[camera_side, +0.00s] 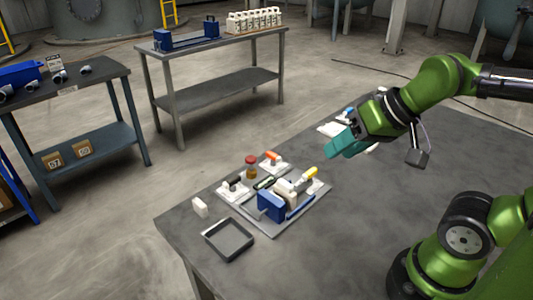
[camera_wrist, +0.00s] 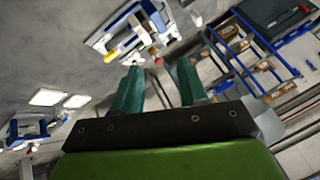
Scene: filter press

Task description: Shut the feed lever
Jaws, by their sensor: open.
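A small press with blue end blocks (camera_side: 270,206) and pale plates (camera_side: 285,190) stands on a grey base plate (camera_side: 308,210) on the table. Around it are a yellow-tipped handle (camera_side: 311,173), an orange-tipped handle (camera_side: 271,156) and a dark handle (camera_side: 235,184) on white mounts. I cannot tell which is the feed lever. My gripper (camera_side: 345,147), with teal fingers, is in the air to the right of and behind the press, apart from it. In the wrist view my gripper (camera_wrist: 160,78) is open and empty; the press (camera_wrist: 135,32) shows beyond the fingertips.
A red-capped jar (camera_side: 251,169) stands behind the press. A dark open tray (camera_side: 228,240) and a white block (camera_side: 200,207) are near the table's left corner. White items (camera_side: 332,129) lie behind my gripper. The table's front middle (camera_side: 340,245) is clear.

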